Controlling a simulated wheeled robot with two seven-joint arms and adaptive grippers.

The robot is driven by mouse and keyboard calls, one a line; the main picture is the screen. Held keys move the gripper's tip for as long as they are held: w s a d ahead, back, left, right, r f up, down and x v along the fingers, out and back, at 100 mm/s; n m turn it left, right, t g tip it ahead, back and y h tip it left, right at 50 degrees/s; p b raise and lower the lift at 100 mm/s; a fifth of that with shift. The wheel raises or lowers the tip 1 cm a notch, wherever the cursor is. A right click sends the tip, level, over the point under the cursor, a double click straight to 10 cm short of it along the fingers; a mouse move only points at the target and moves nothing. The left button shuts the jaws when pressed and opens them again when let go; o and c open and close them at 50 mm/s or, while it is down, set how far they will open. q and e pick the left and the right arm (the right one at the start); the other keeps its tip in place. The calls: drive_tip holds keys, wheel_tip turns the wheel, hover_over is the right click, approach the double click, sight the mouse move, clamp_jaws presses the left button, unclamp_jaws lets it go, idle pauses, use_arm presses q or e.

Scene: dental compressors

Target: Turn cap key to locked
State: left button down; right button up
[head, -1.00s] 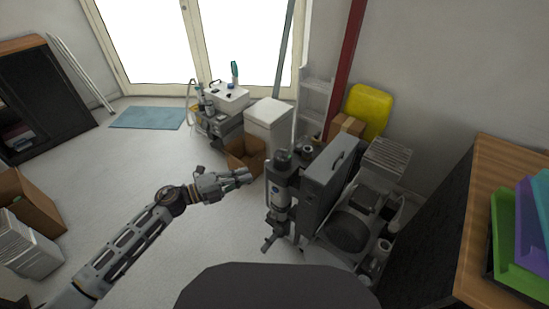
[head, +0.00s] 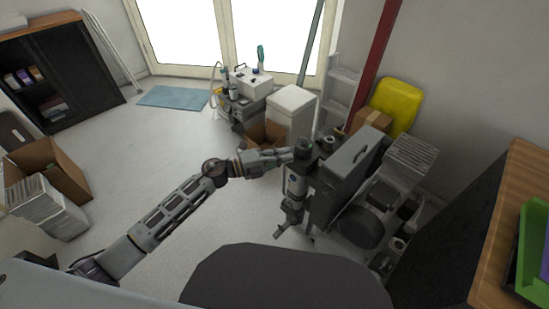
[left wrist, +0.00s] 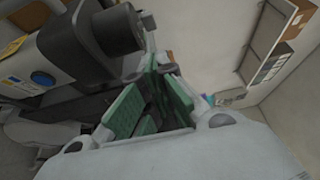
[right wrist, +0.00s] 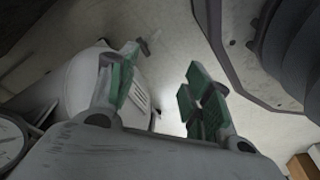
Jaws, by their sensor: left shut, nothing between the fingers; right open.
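A grey upright canister (head: 296,187) with a blue label stands at the left side of the compressor unit (head: 340,175). Its dark cap (head: 302,148) is on top. My left gripper (head: 284,156) is at cap height beside the cap's left side; I cannot tell whether it touches. In the left wrist view its green-padded fingers (left wrist: 150,98) are together and empty, beside a dark round knob (left wrist: 118,30) and the canister body (left wrist: 38,68). The key and its position are not clear. My right gripper (right wrist: 158,82) is open and empty in the right wrist view.
A cardboard box (head: 262,135) and white bin (head: 291,112) stand behind the canister. A wooden-topped cabinet (head: 510,200) stands at right. Open boxes (head: 48,170) lie at far left. The floor (head: 140,135) between is clear.

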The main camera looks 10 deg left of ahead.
sight(296, 147)
use_arm(q)
drive_tip(key=shift+w+d+b, duration=0.2)
drive_tip(key=shift+w+d, duration=0.7)
drive_tip(key=shift+w, duration=0.25)
drive_tip(key=shift+w+d+b, duration=0.15)
drive_tip(key=shift+w+d, duration=0.7)
drive_tip(key=shift+w, duration=0.3)
drive_tip(key=shift+w+d, duration=0.1)
drive_tip(key=shift+w, duration=0.15)
use_arm(e)
drive_tip(key=shift+a+r, duration=0.2)
drive_tip(key=shift+r, duration=0.25)
drive_tip(key=shift+a+r, duration=0.2)
drive_tip(key=shift+r, duration=0.25)
drive_tip(key=shift+w, duration=0.1)
